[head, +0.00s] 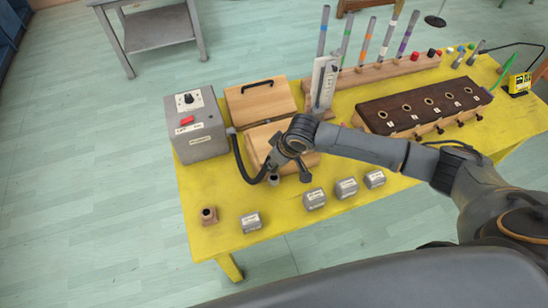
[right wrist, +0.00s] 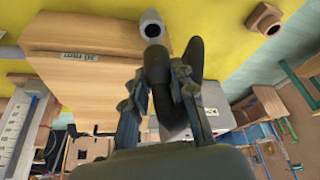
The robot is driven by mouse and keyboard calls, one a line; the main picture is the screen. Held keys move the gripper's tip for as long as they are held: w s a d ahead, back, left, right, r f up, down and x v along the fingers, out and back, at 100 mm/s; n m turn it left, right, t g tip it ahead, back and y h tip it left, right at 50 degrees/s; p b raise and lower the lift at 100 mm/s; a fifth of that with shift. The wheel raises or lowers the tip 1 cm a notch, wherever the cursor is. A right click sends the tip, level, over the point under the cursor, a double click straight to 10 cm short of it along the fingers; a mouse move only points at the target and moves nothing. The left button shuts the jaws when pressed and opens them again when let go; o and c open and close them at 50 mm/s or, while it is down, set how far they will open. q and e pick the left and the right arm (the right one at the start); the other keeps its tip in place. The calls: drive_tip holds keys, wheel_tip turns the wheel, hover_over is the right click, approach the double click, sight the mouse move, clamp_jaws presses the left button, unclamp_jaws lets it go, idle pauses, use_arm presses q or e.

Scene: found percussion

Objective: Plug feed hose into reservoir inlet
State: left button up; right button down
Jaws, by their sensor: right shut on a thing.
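A black feed hose (head: 243,160) runs from the grey box (head: 200,125) and curves down toward my right gripper (head: 286,168). In the right wrist view the gripper (right wrist: 160,84) is shut on the hose (right wrist: 194,62), with a finger on each side. A short grey tube (head: 273,180) with an open round end is just by the hose, beside the front wooden box (head: 256,142). This tube also shows in the right wrist view (right wrist: 151,27). I cannot tell whether hose and tube touch or are joined, or which part is the reservoir inlet. My left gripper is out of view.
Several grey labelled blocks (head: 315,199) and a small brown block with a hole (head: 209,215) stand along the front of the yellow table (head: 225,195). A second wooden box (head: 260,99) and a dark board with holes (head: 422,105) are farther back.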

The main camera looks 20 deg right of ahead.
drive_tip(key=shift+f, duration=0.55)
use_arm(q)
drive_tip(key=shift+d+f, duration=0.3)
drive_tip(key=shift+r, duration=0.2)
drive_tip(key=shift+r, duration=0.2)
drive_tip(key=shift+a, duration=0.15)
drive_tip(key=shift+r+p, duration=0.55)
drive_tip(key=shift+p, duration=0.25)
idle(0.5)
